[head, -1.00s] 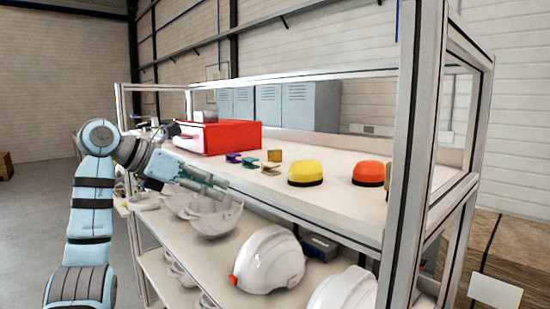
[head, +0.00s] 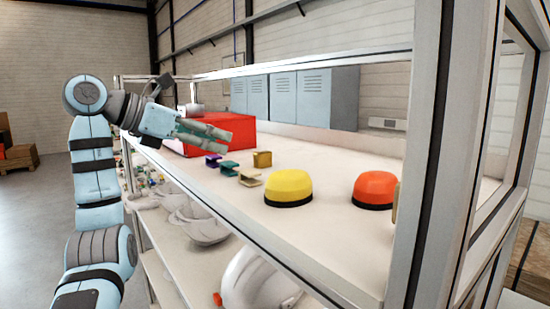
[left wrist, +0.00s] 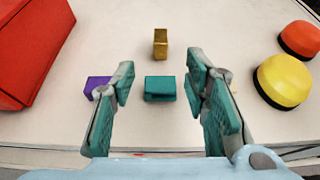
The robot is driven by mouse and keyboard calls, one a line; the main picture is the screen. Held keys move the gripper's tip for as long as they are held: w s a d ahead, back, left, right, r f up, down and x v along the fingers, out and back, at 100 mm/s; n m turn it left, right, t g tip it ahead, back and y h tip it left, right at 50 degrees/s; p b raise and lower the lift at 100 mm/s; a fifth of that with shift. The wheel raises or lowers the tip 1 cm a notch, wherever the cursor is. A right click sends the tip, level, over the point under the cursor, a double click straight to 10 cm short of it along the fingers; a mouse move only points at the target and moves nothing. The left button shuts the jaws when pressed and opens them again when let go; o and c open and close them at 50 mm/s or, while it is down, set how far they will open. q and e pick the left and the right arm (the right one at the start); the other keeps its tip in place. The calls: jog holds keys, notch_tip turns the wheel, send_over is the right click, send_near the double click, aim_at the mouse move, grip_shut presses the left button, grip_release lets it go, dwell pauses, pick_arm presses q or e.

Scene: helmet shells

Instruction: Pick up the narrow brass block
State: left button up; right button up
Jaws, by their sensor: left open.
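The narrow brass block (head: 262,159) stands on the top shelf, behind a row of small coloured blocks. In the left wrist view the brass block (left wrist: 160,43) lies beyond my fingertips, centred between them. My left gripper (head: 224,138) is open and empty, above the shelf's front part. In the left wrist view the open gripper (left wrist: 160,76) has a teal block (left wrist: 160,88) in the gap between its fingers, seen below. A purple block (left wrist: 97,85) is partly hidden by the left-hand finger. My right gripper is not in view.
A red box (head: 225,135) stands left of the blocks. A tan block (head: 250,178) lies in front of the brass one. A yellow dome (head: 288,187) and an orange dome (head: 374,190) stand to the right. A frame post (head: 425,150) rises at the shelf's near right.

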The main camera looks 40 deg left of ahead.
aim_at(258, 153)
pick_arm(q)
jog(key=x, duration=0.4)
jog(key=shift+w, duration=0.1)
jog(key=shift+w+d+f, duration=0.2)
jog(key=shift+w+d, duration=0.1)
jog(key=shift+w, duration=0.1)
jog(key=shift+w+d+f, duration=0.25)
jog(key=shift+w, duration=0.2)
jog(key=x, duration=0.4)
jog(key=p+x, duration=0.1)
jog(key=x, duration=0.2)
jog(key=shift+w+a+r, duration=0.1)
jog(key=shift+w+a, duration=0.2)
jog(key=shift+s+r, duration=0.2)
jog(key=shift+s, duration=0.25)
jog(key=c, duration=0.8)
grip_shut()
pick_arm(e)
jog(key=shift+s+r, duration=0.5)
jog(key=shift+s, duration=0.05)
